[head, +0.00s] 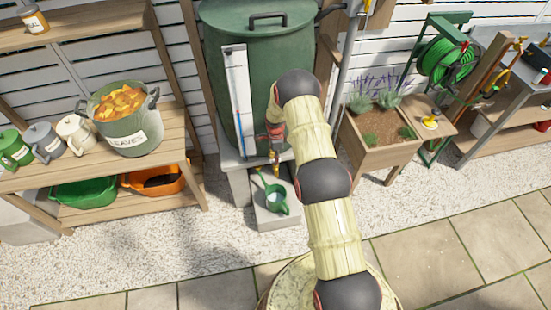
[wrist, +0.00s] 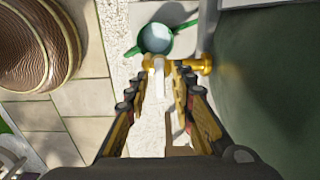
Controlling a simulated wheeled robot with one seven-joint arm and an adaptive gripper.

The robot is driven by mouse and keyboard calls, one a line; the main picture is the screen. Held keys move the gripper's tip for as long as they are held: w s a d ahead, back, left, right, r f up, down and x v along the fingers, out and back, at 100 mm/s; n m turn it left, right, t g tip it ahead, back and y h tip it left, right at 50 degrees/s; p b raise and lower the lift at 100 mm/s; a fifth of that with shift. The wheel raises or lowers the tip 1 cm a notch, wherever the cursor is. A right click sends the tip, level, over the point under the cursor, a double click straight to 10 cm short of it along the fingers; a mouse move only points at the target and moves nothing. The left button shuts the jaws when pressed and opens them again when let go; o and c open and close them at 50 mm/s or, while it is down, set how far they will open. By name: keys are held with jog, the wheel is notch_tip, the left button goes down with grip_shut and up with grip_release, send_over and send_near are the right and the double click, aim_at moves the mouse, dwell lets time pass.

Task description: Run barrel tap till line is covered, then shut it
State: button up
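The green barrel (head: 285,60) stands against the fence, with a white gauge board (head: 236,95) on its front carrying a thin tube and a red mark. The brass tap (wrist: 200,64) sticks out of the barrel's low side in the wrist view. A green watering can (head: 276,197) stands on a block below; in the wrist view its round opening (wrist: 155,38) looks pale grey-blue, and I cannot make out a line inside. My gripper (wrist: 168,68) is at the tap, fingers apart, with a pale narrow piece between the tips; whether this is lever or water I cannot tell.
A wooden shelf (head: 170,135) with a leaf-filled bucket (head: 125,117) and several small cans stands left. A planter (head: 378,140) and a green hose reel (head: 447,62) stand right. Gravel and paving in front are mostly clear.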

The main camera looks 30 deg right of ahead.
grip_shut()
jog(key=shift+n, duration=0.3)
dwell(0.3)
jog(key=n+b, duration=0.1)
jog(key=n, duration=0.4)
jog(key=shift+n, duration=0.3)
jog(key=n, duration=0.5)
jog(key=shift+b, duration=0.3)
jog(key=shift+n, duration=0.4)
jog(key=shift+o, duration=0.4)
grip_release()
jog(key=shift+o, duration=0.5)
